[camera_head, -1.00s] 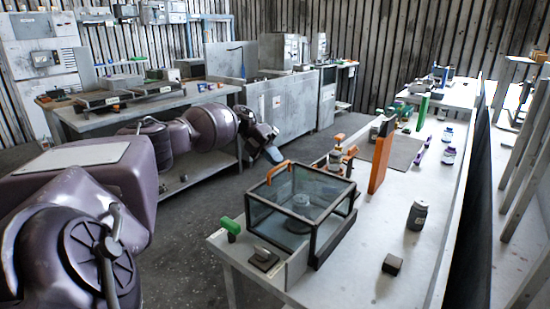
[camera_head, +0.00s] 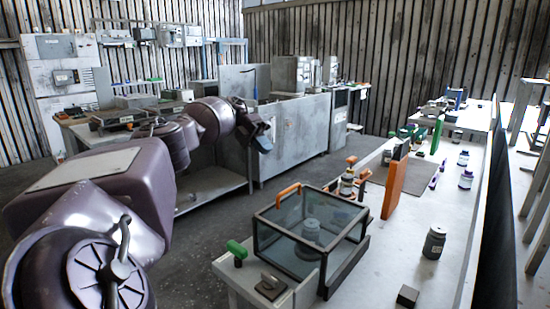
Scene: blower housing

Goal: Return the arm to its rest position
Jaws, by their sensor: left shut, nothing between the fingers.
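My left arm comes in from the left and reaches forward over the floor, left of the long white bench. My left gripper (camera_head: 262,137) is at its far end, small and dark, in front of the grey metal cabinets. It is shut and empty, apart from the bench and the things on it. My right gripper is not in view.
The white bench (camera_head: 400,262) carries a glass-walled case with an orange handle (camera_head: 306,236), an upright orange panel (camera_head: 394,188), a dark jar (camera_head: 434,242) and a small dark block (camera_head: 407,296). Grey cabinets (camera_head: 290,135) stand behind my arm. The floor (camera_head: 205,247) between is clear.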

